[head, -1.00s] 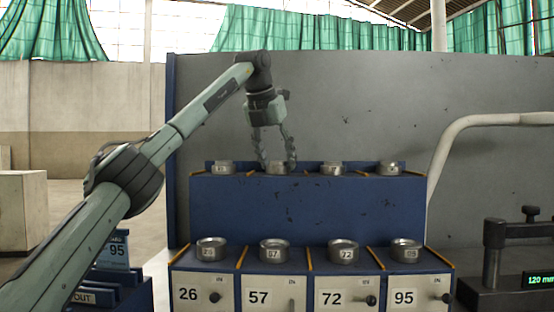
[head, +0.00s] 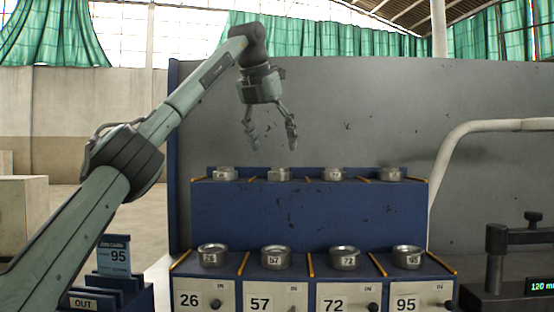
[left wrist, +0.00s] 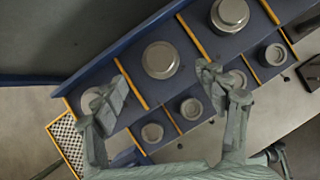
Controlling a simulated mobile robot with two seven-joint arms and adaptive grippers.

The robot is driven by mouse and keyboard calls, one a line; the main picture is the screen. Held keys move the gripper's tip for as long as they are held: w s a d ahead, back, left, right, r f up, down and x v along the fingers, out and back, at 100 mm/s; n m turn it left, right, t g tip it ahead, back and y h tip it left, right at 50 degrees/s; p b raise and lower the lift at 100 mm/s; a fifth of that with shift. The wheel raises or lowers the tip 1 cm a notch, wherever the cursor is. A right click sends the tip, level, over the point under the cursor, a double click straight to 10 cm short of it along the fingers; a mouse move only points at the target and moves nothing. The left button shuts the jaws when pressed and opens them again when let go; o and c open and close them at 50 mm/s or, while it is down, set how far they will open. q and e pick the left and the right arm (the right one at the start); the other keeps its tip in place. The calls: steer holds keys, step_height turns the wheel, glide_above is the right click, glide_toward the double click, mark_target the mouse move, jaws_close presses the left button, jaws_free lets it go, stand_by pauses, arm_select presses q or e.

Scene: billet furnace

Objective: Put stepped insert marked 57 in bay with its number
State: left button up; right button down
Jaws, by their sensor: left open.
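My left gripper (head: 272,142) is open and empty, raised above the upper shelf near its second metal piece. Its open fingers also show in the left wrist view (left wrist: 165,84), with the shelf pieces beyond. The second piece on the upper shelf (head: 279,174) is a short grey cylinder; its mark is too small to read. On the lower row, a round metal piece marked 57 (head: 276,257) sits in the bay with the number 57 (head: 259,304). My right gripper is not in view.
Other metal pieces stand on the upper shelf (head: 310,206). Lower bays 26 (head: 189,300), 72 (head: 332,305) and 95 (head: 406,303) each hold a round piece. Yellow dividers separate the places. A clamp-like stand (head: 496,262) is at right, an OUT rack (head: 84,303) at left.

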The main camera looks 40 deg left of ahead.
arm_select(q)
steer(key=v, duration=0.5)
steer(key=shift+s+r, duration=0.1)
steer(key=shift+r, duration=0.1)
